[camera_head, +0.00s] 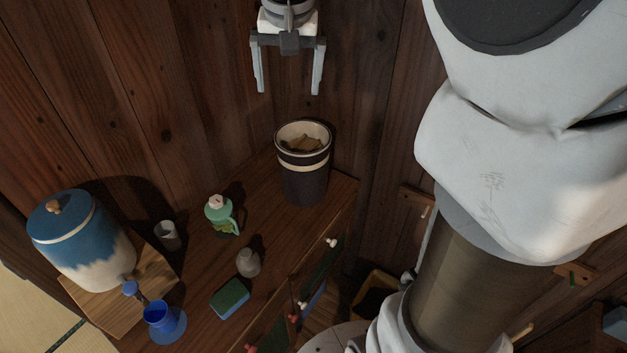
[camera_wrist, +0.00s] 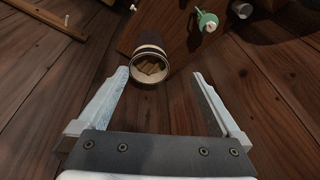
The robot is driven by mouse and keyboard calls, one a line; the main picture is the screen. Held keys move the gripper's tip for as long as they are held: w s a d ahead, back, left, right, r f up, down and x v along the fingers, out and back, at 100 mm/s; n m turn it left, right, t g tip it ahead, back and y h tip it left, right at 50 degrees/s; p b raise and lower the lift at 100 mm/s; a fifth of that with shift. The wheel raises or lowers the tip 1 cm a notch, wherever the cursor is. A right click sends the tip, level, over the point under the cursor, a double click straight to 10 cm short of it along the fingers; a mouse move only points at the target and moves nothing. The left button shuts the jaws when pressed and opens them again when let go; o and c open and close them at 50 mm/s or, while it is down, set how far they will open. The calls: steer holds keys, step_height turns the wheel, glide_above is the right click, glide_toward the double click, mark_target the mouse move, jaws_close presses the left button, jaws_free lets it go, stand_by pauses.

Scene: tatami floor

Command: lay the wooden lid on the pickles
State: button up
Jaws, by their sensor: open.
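A dark crock (camera_head: 304,185) with a cream rim and a cream band stands upright at the back right end of the wooden cabinet top. Inside its mouth lies a brown wooden-looking piece (camera_head: 303,144), tilted or in parts; I cannot tell whether it is the lid, and no pickles can be made out. My gripper (camera_head: 288,92) is open and empty, above the crock and apart from it. In the wrist view the crock (camera_wrist: 149,40) shows just beyond and between my fingertips, with the brown piece (camera_wrist: 152,67) inside it.
A plank wall (camera_head: 180,80) rises close behind the crock.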

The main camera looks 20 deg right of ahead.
steer(key=s+a+f+n+t, duration=0.1)
steer(key=s+f+n, duration=0.1)
steer(key=s, duration=0.8)
steer(key=s+a+f+n+t, duration=0.1)
steer(key=s+a+f+n, duration=0.1)
steer(key=s, duration=0.8)
steer(key=shift+s+a+f+n+y, duration=0.2)
steer(key=shift+s+f+n+y, duration=0.1)
steer(key=shift+f, duration=0.4)
